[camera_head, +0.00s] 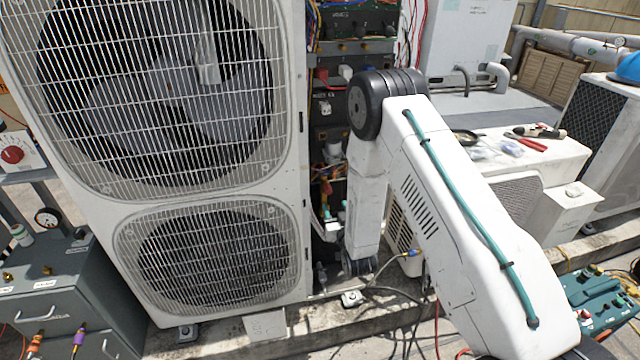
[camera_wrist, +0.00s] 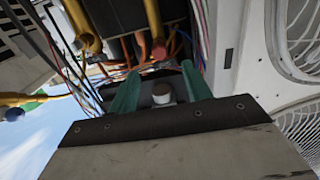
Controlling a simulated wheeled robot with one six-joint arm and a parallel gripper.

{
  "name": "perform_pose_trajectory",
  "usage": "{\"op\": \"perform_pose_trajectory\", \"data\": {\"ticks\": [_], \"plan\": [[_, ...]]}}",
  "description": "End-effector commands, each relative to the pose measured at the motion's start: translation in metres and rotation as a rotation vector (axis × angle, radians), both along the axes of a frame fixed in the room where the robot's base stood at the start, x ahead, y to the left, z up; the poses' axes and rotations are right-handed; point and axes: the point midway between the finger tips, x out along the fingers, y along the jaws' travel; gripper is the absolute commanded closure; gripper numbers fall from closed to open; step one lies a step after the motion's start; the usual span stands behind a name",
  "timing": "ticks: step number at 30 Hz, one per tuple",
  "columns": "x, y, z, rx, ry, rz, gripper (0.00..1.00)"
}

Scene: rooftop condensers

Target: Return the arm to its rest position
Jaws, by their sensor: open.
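My white arm reaches up from the lower right in the head view, bends at a black elbow joint, and its forearm hangs down beside the tall white condenser unit (camera_head: 303,215). My gripper (camera_wrist: 160,88) shows two green fingers spread apart in the wrist view, with nothing gripped. A small pale cylindrical part (camera_wrist: 163,93) shows between the fingers; I cannot tell how far beyond them it lies. In the head view the gripper is at the unit's open service side, mostly hidden by the forearm. Brass-coloured pipes (camera_wrist: 153,25) and wires lie just ahead of the fingers.
A grey drawer cabinet (camera_head: 60,290) stands at the lower left. A lower white unit (camera_head: 555,160) with tools on top stands right of the arm. A green manifold (camera_head: 600,300) with hoses lies at the lower right. Cables hang near the forearm's lower end.

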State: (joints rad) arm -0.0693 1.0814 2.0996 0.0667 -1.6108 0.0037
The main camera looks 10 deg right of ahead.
Motion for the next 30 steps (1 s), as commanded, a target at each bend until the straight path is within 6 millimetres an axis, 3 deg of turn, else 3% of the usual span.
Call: {"op": "perform_pose_trajectory", "data": {"ticks": [4,7,12,15,20,30], "plan": [[-0.002,0.0,-0.005,0.0,0.024,0.0,0.51],[-0.004,0.0,-0.026,0.0,0.128,0.001,0.51],[-0.036,0.0,-0.09,-0.004,0.508,0.007,0.51],[-0.056,0.001,-0.093,-0.005,0.719,0.011,0.51],[-0.093,-0.001,-0.06,-0.005,1.01,0.016,0.51],[-0.191,-0.008,0.07,-0.011,1.439,0.025,0.51]]}}
